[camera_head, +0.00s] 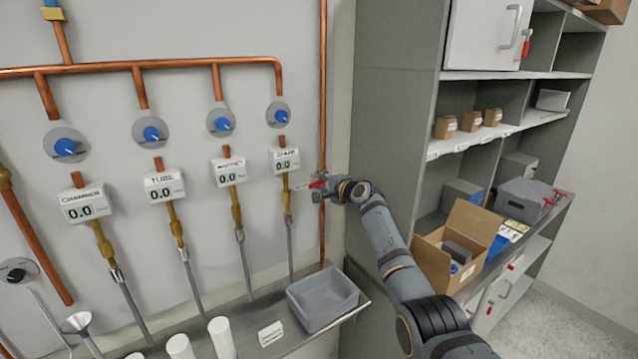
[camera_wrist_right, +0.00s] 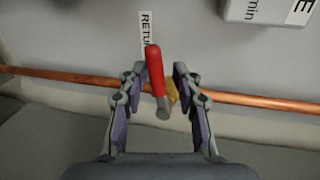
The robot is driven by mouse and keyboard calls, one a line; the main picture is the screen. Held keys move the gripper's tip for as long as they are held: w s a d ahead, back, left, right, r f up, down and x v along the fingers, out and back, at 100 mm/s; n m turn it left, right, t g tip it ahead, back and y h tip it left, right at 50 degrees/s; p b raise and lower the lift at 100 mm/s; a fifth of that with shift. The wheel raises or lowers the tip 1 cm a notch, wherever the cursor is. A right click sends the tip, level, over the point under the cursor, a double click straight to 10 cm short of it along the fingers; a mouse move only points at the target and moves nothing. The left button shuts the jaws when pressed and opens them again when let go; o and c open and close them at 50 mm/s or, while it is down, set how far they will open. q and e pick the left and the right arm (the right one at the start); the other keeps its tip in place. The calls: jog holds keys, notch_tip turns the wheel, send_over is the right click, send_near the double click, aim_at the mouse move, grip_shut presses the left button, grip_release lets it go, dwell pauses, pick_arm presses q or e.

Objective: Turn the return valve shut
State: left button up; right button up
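The return valve's red lever (camera_wrist_right: 155,70) shows in the right wrist view, with a grey end and a brass body (camera_wrist_right: 172,92) on a copper pipe (camera_wrist_right: 240,99). The lever lies across the pipe's line in that picture. A partly covered label reading "RETU" (camera_wrist_right: 146,34) is beside it. My right gripper (camera_wrist_right: 160,72) is open, with one finger on each side of the lever and a gap at least on the right side. In the head view the right gripper (camera_head: 318,188) is at the pipe, and the red lever (camera_head: 316,184) shows small there. My left gripper is out of view.
Several blue knobs (camera_head: 278,115) and gauges (camera_head: 286,160) line the wall left of the valve. A grey bin (camera_head: 322,299) stands on the ledge below. A shelf unit (camera_head: 398,120) with boxes and an open carton (camera_head: 432,262) stands close to my right arm.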

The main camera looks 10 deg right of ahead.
jog(key=shift+r, duration=0.15)
jog(key=v, duration=1.2)
